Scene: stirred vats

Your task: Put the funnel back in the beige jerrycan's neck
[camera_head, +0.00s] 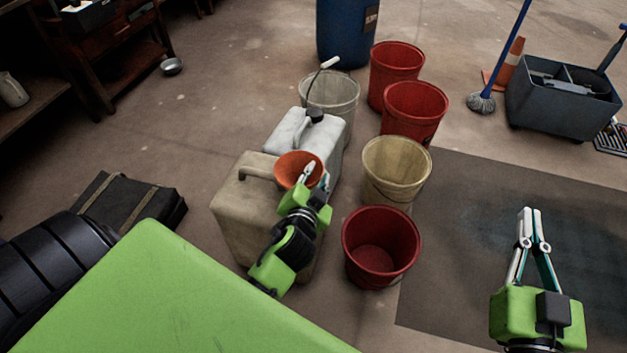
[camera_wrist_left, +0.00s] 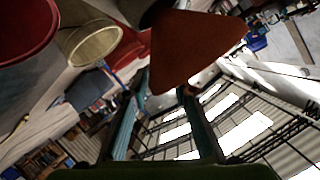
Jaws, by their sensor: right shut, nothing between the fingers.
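The orange funnel (camera_head: 290,168) is over the top of the beige jerrycan (camera_head: 236,215), with its mouth facing up. My left gripper (camera_head: 316,175) is shut on the funnel's right side, one finger over its mouth and one outside. In the left wrist view the funnel (camera_wrist_left: 195,45) shows as a cone at the fingertips. Funnel and gripper hide the jerrycan's neck, so I cannot tell whether the spout is in it. My right gripper (camera_head: 531,212) is shut and empty over the dark mat.
A whitish jerrycan (camera_head: 292,128) with a black cap stands just behind the beige one. Red buckets (camera_head: 381,245), a cream bucket (camera_head: 395,170) and a pale bucket (camera_head: 332,92) stand close to the right and behind. A black case (camera_head: 130,208) lies to the left.

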